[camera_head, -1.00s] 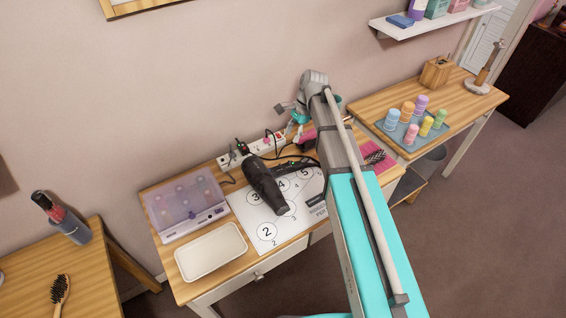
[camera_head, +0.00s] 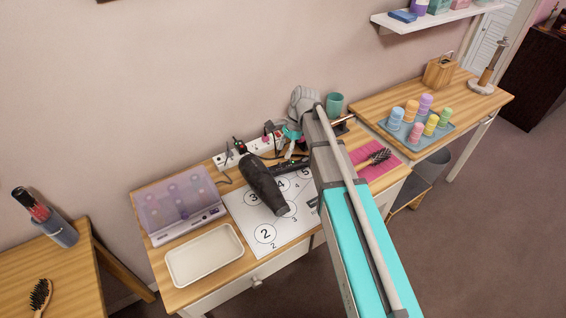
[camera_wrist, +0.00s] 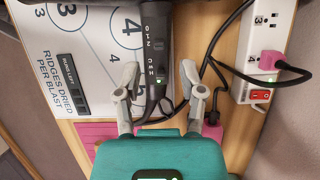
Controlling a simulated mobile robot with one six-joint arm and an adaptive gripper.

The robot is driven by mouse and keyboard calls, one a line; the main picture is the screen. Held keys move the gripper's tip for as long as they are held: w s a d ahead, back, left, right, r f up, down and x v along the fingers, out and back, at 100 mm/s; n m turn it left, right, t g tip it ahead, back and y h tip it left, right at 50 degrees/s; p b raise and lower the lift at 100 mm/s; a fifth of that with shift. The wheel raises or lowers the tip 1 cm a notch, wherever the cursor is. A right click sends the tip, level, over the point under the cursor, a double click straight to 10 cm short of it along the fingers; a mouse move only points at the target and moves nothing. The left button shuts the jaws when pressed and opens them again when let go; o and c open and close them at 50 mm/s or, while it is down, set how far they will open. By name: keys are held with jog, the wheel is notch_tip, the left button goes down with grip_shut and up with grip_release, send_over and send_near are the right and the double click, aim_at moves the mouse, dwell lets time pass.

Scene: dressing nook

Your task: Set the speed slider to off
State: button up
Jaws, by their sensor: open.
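The black hair dryer (camera_head: 264,187) lies on the numbered white sheet (camera_head: 245,222) on the desk. My gripper (camera_wrist: 161,75) is open, with one finger on each side of the lower handle in the picture. Whether either finger touches it I cannot tell. In the camera_head view my gripper (camera_head: 292,150) is near the handle end, partly hidden by my arm.
A power strip (camera_head: 228,158) with plugs and cables lies behind the dryer; cables also run beside the handle. A lidded purple case (camera_head: 178,205) and a cream tray (camera_head: 204,255) stand left. A hairbrush (camera_head: 375,158) lies on a pink mat (camera_head: 392,166) right.

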aim_at(279, 163)
jog(key=shift+b+x, duration=1.4)
jog(key=shift+x, duration=0.5)
grip_shut()
